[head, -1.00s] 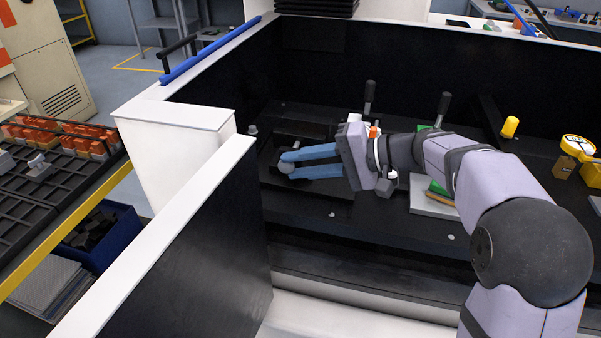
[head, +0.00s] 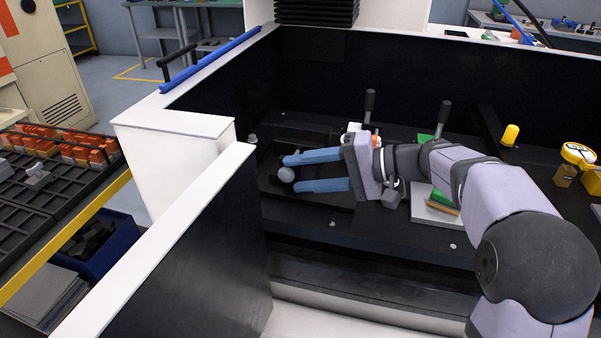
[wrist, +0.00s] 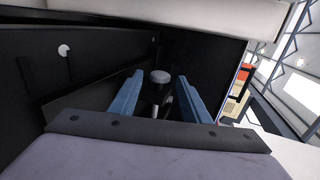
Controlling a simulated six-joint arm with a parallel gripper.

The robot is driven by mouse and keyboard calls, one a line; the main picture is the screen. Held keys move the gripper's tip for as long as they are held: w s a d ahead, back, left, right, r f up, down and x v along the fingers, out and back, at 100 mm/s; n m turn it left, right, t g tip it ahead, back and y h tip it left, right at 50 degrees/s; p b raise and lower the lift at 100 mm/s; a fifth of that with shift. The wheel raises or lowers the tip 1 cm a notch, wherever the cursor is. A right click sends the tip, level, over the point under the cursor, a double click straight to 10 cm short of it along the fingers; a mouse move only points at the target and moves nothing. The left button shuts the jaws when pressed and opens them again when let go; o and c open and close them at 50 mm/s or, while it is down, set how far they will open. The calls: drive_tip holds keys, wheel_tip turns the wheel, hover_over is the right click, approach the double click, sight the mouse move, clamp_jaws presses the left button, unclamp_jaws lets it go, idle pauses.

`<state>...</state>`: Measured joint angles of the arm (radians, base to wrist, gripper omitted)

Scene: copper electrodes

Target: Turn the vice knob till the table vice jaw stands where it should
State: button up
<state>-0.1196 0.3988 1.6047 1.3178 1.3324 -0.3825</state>
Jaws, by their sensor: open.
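The vice knob (head: 286,174) is a small grey round knob on the left end of the dark table vice (head: 330,200). My gripper (head: 290,173) is open, its two blue fingers pointing left, one on each side of the knob with gaps between. In the wrist view the knob (wrist: 160,76) shows between and beyond the two blue fingertips of my gripper (wrist: 157,80). The vice jaw cannot be made out clearly; the dark parts and my gripper hide it.
Dark walls surround the bay, with a white-topped wall (head: 170,230) at near left. Two black-handled levers (head: 369,103) stand behind my gripper. A yellow knob (head: 510,134) stands farther right.

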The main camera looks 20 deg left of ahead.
drive_tip(key=shift+p+v, duration=0.35)
drive_tip(key=shift+v, duration=2.25)
drive_tip(key=shift+a+r+p, duration=0.1)
drive_tip(key=shift+r+p, duration=0.05)
drive_tip(key=shift+p, duration=0.15)
drive_tip(key=shift+c, duration=0.4)
drive_tip(key=shift+a+r+p, duration=0.1)
drive_tip(key=shift+r+p, duration=0.05)
drive_tip(key=shift+p, duration=0.35)
drive_tip(key=h+p, duration=0.1)
drive_tip(key=p, duration=0.2)
drive_tip(key=a+r+h+p, duration=0.1)
drive_tip(key=p, duration=0.2)
drive_tip(key=shift+s+a+m+g, duration=0.2)
drive_tip(key=shift+a+m+g, duration=0.1)
drive_tip(key=shift+g, duration=0.1)
drive_tip(key=a+r+h+p, duration=0.4)
drive_tip(key=r+h+p, duration=0.3)
drive_tip(key=p, duration=2.5)
drive_tip(key=h, duration=0.3)
drive_tip(key=shift+w+a+r+t+p, duration=0.2)
drive_tip(key=shift+r+t+p, duration=0.05)
drive_tip(key=shift+t+p, duration=0.15)
drive_tip(key=shift+f, duration=0.25)
